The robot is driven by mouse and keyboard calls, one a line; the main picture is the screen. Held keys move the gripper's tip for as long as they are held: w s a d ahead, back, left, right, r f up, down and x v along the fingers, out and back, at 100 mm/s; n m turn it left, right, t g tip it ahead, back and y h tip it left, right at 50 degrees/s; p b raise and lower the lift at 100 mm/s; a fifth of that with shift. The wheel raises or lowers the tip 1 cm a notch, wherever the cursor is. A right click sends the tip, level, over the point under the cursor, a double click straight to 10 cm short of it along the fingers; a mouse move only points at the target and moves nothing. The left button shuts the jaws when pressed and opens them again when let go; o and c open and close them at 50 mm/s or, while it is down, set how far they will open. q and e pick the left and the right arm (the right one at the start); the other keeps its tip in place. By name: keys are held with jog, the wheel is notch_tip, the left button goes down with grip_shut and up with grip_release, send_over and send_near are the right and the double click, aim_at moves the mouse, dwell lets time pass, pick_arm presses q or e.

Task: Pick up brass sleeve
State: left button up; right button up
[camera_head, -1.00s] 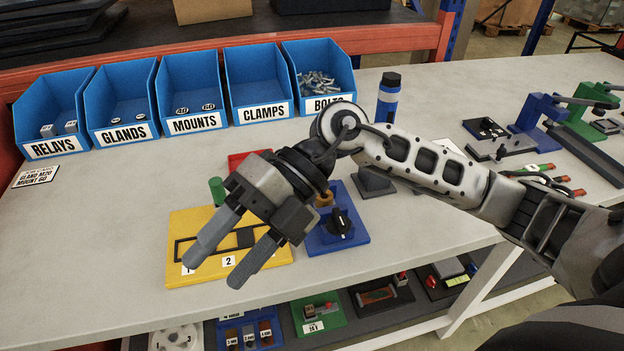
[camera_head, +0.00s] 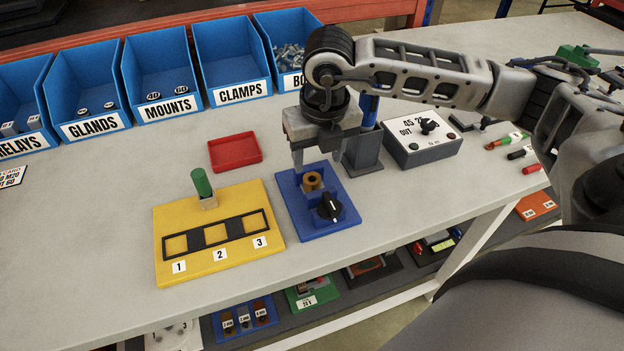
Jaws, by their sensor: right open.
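The brass sleeve (camera_head: 312,181) is a small brown-gold ring standing upright on the blue fixture plate (camera_head: 318,228), behind a black knob (camera_head: 330,206). My right gripper (camera_head: 318,158) points downward just above and behind the sleeve. Its jaws are open and nothing is between them. I cannot tell whether a finger touches the sleeve. My left gripper does not show.
A yellow board (camera_head: 190,262) with numbered slots and a green cylinder (camera_head: 202,184) lies left of the fixture. A red tray (camera_head: 235,151) is behind. A grey control box (camera_head: 425,147) stands to the right. Blue bins (camera_head: 232,62) line the back.

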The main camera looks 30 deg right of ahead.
aim_at(313, 176)
jog(key=shift+w+a+f+p, duration=0.1)
jog(key=shift+w+f+p, duration=0.1)
jog(key=shift+f, duration=0.8)
jog(key=shift+w+a+f+p, duration=0.1)
jog(key=shift+f+p, duration=0.1)
jog(key=shift+f, duration=0.85)
jog(key=shift+w+a+f+p, duration=0.1)
jog(key=shift+f+p, duration=0.1)
jog(key=shift+f, duration=0.8)
jog(key=shift+r, duration=0.1)
jog(key=c, duration=1.1)
